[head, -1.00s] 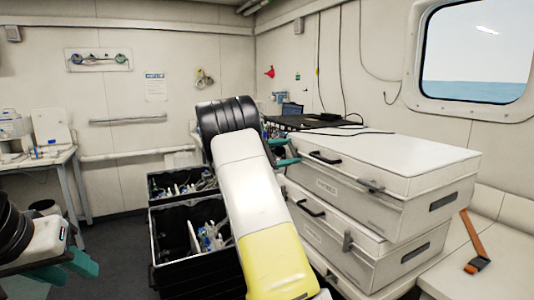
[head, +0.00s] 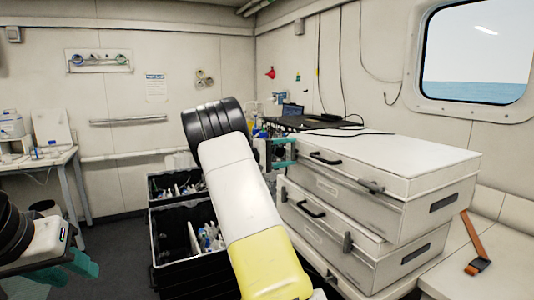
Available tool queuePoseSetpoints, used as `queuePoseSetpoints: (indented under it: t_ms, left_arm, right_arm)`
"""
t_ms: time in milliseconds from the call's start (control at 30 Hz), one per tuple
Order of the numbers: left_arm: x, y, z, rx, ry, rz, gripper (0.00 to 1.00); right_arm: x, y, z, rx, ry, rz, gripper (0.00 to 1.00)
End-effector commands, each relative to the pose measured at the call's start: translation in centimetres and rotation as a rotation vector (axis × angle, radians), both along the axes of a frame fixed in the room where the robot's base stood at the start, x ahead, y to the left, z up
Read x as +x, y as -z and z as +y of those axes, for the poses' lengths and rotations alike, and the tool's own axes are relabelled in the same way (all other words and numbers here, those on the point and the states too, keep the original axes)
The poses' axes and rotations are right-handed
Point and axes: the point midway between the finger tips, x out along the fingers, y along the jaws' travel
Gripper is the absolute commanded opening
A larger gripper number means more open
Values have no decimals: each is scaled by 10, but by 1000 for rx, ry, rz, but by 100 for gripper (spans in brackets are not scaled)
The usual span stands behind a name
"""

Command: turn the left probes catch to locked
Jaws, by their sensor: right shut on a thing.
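Two white cases are stacked at the right, an upper case (head: 420,165) and a lower case (head: 400,262). My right gripper (head: 284,153) is at the left end of the upper case's front, with its teal fingers one above the other, shut on what seems to be the left probes catch. That catch is hidden by the fingers, so I cannot see its angle. The upper case's right catch (head: 370,187) shows clear of my gripper. My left gripper (head: 82,262) is at the lower left, away from the cases; its fingers are only partly seen.
Handles (head: 325,158) stick out from the case fronts. Open black crates (head: 165,245) with bottles stand left of the cases. An orange strap (head: 475,245) lies at the right.

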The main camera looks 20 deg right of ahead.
Motion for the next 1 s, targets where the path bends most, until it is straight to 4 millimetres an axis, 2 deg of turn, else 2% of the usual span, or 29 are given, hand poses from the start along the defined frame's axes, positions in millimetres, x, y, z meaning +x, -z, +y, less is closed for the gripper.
queuePoseSetpoints:
  t_ms: [633, 667, 733, 767, 1000]
  left_arm:
    - [0, 0, 0, 0, 0, 0, 36]
    - [0, 0, 0, 0, 0, 0, 36]
    - [0, 0, 0, 0, 0, 0, 36]
    - [0, 0, 0, 0, 0, 0, 36]
    - [0, 0, 0, 0, 0, 0, 36]
  right_arm:
    - [0, 1, 1, 6, 0, -52, 23]
    - [0, 1, 1, 6, 0, -52, 67]
    - [0, 1, 1, 6, 0, -51, 81]
    - [0, 1, 1, 6, 0, -51, 86]
    - [0, 0, 0, 5, 0, -50, 86]
